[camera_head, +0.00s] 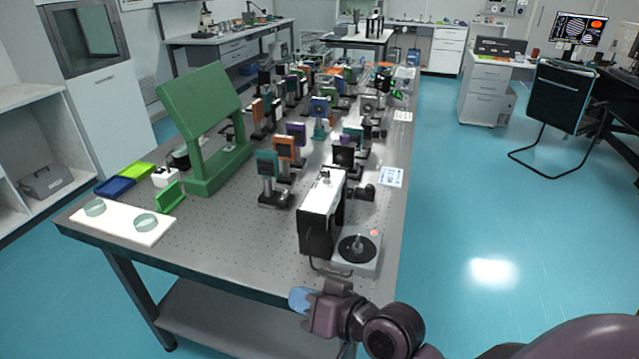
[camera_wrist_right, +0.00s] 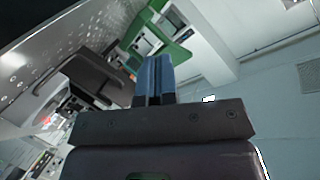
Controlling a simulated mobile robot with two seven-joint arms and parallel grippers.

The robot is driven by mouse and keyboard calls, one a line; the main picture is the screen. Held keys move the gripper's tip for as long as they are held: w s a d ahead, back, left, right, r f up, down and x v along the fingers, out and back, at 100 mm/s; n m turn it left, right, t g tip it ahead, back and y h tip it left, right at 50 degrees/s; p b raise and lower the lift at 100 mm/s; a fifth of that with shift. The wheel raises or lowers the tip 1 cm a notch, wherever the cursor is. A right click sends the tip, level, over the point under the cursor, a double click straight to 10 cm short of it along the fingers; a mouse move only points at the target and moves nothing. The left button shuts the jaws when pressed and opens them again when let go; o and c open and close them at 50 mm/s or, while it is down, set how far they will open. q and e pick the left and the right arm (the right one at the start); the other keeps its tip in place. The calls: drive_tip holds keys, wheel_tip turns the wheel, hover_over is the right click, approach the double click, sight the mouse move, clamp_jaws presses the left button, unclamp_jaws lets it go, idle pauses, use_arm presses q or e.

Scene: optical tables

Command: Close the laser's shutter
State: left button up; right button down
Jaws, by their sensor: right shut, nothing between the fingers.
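The laser (camera_head: 320,228) is a box with a white top and a black front face, standing near the front right edge of the optical table. A small dark fitting (camera_head: 326,177) sits on its top; I cannot tell whether it is the shutter or how it is set. My right gripper (camera_head: 299,298) is in front of the table's near edge, apart from the laser and nearer to me. Its blue fingers (camera_wrist_right: 154,78) are shut together with nothing between them in the right wrist view. My left gripper is out of view.
A grey unit with a black dial (camera_head: 357,248) stands right beside the laser, at the table corner. The perforated table (camera_head: 235,235) holds several mounted optics behind the laser. A green stand (camera_head: 215,135) and a white board with discs (camera_head: 120,222) are at left.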

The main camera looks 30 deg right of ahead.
drive_tip(key=w+d+r+m+t+h, duration=0.35)
drive_tip(key=r+m+t+h, duration=0.2)
drive_tip(key=r+m, duration=0.4)
drive_tip(key=w+d+r+m+t+h, duration=0.2)
drive_tip(key=w+r+m+t+h, duration=0.4)
drive_tip(key=m, duration=0.7)
drive_tip(key=w+d+f+m+g+h, duration=0.1)
drive_tip(key=f+m+g+h, duration=0.1)
drive_tip(key=m+g, duration=0.5)
drive_tip(key=w+d+f+m+g+h, duration=0.1)
drive_tip(key=w+f+m+g+h, duration=0.1)
drive_tip(key=m+g, duration=0.6)
drive_tip(key=f+m+h, duration=0.1)
drive_tip(key=f+m, duration=0.1)
drive_tip(key=m, duration=0.3)
drive_tip(key=shift+w+d+h, duration=0.3)
drive_tip(key=shift+d+h, duration=0.05)
drive_tip(key=shift+d, duration=0.05)
drive_tip(key=shift+d, duration=0.1)
